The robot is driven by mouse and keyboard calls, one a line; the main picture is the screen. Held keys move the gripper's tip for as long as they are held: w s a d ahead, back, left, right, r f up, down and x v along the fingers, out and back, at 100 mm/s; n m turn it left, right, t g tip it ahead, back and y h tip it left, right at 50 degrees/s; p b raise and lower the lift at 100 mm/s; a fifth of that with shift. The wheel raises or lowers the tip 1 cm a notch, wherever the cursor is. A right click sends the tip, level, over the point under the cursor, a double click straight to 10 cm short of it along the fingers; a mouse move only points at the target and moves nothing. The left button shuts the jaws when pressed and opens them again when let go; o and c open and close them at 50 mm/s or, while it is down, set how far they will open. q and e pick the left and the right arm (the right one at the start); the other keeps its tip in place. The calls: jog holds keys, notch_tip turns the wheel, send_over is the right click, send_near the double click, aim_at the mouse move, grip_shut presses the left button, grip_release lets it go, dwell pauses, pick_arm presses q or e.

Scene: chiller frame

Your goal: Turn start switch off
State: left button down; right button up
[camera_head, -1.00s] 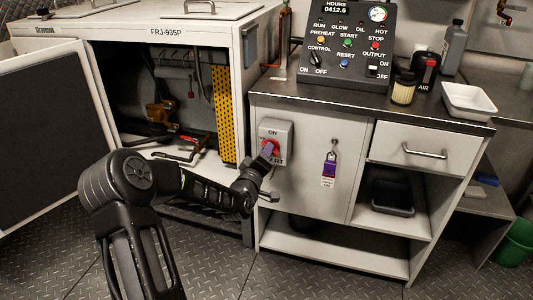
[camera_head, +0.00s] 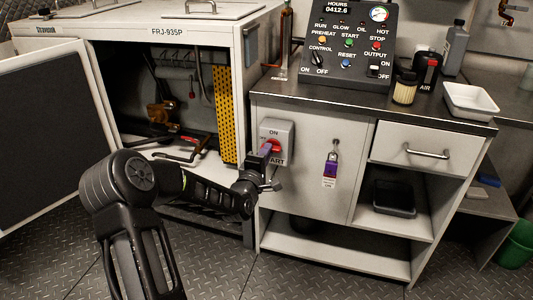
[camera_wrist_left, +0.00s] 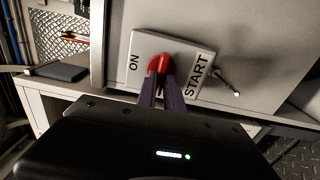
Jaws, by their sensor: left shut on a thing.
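The start switch box (camera_head: 285,132) is a light grey box on the front of the white cabinet, with the words ON above and START below. Its red knob (camera_head: 275,145) sits in the middle. In the left wrist view the box (camera_wrist_left: 142,45) appears turned sideways, and the red knob (camera_wrist_left: 162,62) is between the fingertips. My left gripper (camera_head: 266,149) has purple fingers and is shut on the red knob. The fingers cover part of the knob and of the START label in the head view. My right gripper is not in view.
A control panel (camera_head: 347,50) stands on the bench (camera_head: 420,107). A purple padlock (camera_head: 331,166) with a tag hangs right of the switch. An open cabinet door (camera_head: 52,130) stands at the left. A thin metal rod (camera_wrist_left: 226,82) sticks out near START.

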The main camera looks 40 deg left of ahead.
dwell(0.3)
pick_arm(q)
jog(key=c, duration=1.5)
grip_release()
jog(key=shift+o, duration=0.2)
jog(key=shift+s, duration=0.1)
jog(key=p+v, duration=0.1)
jog(key=v, duration=0.6)
jog(key=shift+s, duration=0.3)
jog(key=shift+d, duration=0.1)
